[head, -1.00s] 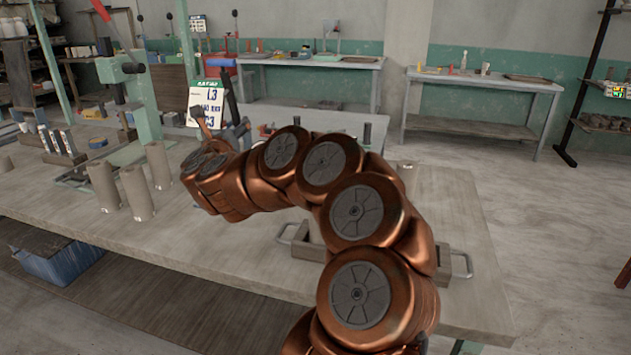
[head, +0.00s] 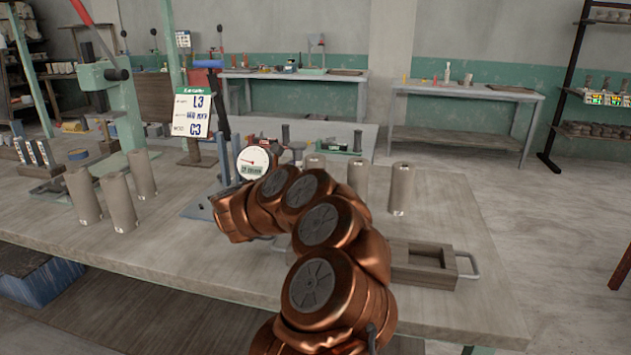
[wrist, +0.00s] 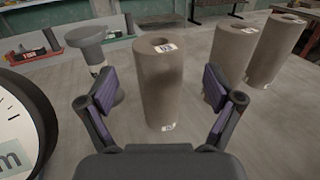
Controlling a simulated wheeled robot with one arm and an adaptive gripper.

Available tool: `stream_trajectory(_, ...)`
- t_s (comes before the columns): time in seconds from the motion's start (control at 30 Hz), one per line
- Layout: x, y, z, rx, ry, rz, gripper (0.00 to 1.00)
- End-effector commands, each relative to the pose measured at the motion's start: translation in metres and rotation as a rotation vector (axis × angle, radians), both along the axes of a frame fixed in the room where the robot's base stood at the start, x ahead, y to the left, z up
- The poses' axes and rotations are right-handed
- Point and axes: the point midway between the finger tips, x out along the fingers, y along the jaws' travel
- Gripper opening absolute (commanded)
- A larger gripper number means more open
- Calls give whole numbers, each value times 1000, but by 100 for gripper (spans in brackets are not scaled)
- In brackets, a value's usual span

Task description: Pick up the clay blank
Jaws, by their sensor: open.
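Several clay blanks are upright grey-brown cylinders with a hole in the top and small pale labels. In the wrist view one blank (wrist: 163,88) stands straight ahead, centred between the fingers of my gripper (wrist: 160,98). The fingers are spread and empty, with no visible contact. Two more blanks (wrist: 228,55) (wrist: 275,52) stand to its right. In the head view a row of three blanks (head: 315,162) (head: 357,178) (head: 400,190) stands beyond my arm, the left one partly covered. My arm hides my gripper there.
A dial gauge (head: 254,162) stands close to my gripper's left; its face (wrist: 18,125) fills the wrist view's left edge. A dark round-topped post (wrist: 92,65) stands left of the centred blank. Three more blanks (head: 118,203) stand left. A wooden tray (head: 425,250) lies right.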

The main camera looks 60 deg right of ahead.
Motion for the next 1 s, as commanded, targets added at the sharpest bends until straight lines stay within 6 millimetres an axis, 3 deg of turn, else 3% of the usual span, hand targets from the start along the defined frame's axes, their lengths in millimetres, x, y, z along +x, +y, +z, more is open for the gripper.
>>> stream_trajectory(0.4, -2, -45, 4, -2, 3, -3, 91)
stream_trajectory(0.7, -1, -48, 3, 0, 1, 2, 90)
stream_trajectory(1.0, -1, -48, 3, 0, 1, 2, 59)
